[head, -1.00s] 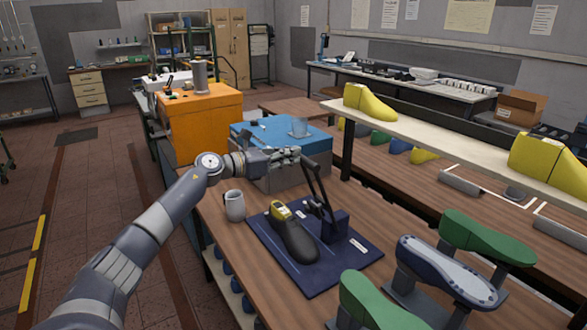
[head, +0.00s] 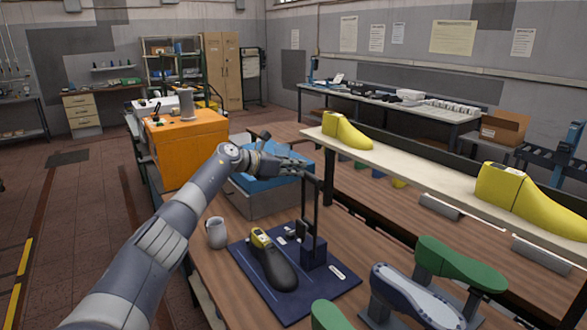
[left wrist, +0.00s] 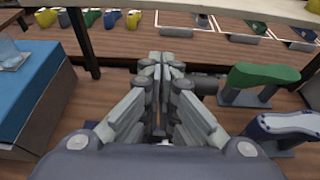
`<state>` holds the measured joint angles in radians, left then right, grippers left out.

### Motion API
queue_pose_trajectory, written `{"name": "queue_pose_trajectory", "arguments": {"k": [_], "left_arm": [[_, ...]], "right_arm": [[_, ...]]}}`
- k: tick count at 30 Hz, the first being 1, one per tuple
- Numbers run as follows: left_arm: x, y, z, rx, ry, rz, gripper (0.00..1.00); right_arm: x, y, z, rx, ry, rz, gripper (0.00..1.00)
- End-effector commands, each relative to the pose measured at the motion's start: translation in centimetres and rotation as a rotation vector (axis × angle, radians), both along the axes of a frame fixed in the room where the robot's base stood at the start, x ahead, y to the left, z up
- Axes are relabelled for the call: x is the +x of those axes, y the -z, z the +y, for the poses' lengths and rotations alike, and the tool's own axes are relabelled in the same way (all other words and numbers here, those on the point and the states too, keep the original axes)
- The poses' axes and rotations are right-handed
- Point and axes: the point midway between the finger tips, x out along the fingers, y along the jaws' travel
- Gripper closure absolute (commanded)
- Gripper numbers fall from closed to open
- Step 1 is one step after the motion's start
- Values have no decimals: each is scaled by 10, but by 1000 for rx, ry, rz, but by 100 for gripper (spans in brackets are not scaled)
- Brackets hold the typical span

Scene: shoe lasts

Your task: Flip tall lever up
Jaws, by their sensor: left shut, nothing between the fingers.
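The tall lever (head: 318,215) is a dark pair of bars rising from a dark blue block (head: 314,255) on a navy base plate (head: 335,293). It stands nearly upright in the head view. My left gripper (head: 304,168) is shut and empty, with its fingertips beside the lever's top on the left; I cannot tell whether they touch. In the left wrist view the closed fingers (left wrist: 161,62) meet at the centre, and a dark rounded bar (left wrist: 205,84) shows just right of them. A black shoe last with a yellow top (head: 273,262) lies on the plate. My right gripper is out of view.
A grey mug (head: 216,233) stands left of the plate. A blue-topped box (head: 262,195) is behind it, near my forearm. Green lasts (head: 455,262) and a blue-grey one (head: 415,298) stand at the right. A shelf with yellow lasts (head: 420,165) runs behind.

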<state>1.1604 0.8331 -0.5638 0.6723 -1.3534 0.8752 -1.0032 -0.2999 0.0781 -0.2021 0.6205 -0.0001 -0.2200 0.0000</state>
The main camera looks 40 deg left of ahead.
Motion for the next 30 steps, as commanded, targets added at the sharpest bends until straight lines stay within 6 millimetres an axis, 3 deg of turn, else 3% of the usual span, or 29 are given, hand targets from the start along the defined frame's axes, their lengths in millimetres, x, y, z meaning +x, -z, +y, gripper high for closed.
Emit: {"name": "queue_pose_trajectory", "arguments": {"k": [22, 30], "left_arm": [[6, -3, -2, 7, 0, 18, 100], [1, -37, 0, 8, 1, 17, 100]], "right_arm": [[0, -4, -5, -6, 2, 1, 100], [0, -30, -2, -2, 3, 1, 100]]}}
